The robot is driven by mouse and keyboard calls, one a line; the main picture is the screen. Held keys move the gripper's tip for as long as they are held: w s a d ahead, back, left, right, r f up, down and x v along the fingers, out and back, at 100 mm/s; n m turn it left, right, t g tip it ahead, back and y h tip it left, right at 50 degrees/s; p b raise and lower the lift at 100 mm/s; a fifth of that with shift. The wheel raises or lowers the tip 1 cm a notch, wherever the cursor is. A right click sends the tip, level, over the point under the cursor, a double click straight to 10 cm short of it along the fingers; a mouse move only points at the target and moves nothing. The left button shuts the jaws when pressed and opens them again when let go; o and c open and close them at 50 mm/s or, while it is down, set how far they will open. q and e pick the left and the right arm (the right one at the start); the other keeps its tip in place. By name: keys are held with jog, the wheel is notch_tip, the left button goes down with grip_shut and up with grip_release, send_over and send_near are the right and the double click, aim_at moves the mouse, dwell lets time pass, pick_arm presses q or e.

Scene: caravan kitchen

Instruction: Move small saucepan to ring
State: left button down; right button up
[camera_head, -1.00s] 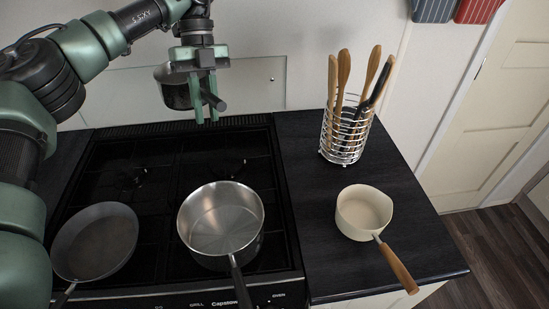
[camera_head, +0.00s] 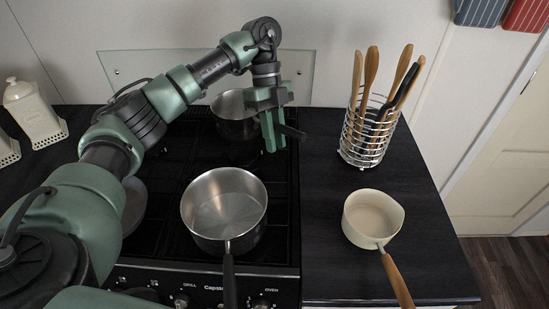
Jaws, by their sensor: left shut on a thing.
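The small steel saucepan (camera_head: 233,108) is at the back right of the hob, partly hidden behind my left arm and gripper. My left gripper (camera_head: 273,140) is shut on its dark handle (camera_head: 293,132), which points right and toward the front. The saucepan looks upright and low over the back right ring. The ring is hidden, and I cannot tell whether the pan touches it. My right gripper is out of view.
A larger steel saucepan (camera_head: 224,208) stands on the front right of the hob. A frying pan (camera_head: 134,205) at front left is mostly behind my arm. A cream pan (camera_head: 372,218) and utensil rack (camera_head: 366,140) stand on the right counter.

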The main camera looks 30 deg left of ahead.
pick_arm(q)
notch_tip(320, 180, down, 7)
jog(key=shift+r+p, duration=0.2)
jog(key=shift+p, duration=0.3)
jog(key=shift+f, duration=0.2)
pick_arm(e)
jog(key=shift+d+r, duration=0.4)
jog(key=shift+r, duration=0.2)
pick_arm(q)
jog(key=shift+f, duration=0.45)
jog(key=c, duration=1.3)
grip_release()
jog(key=shift+f, duration=0.1)
jog(key=shift+s, duration=0.1)
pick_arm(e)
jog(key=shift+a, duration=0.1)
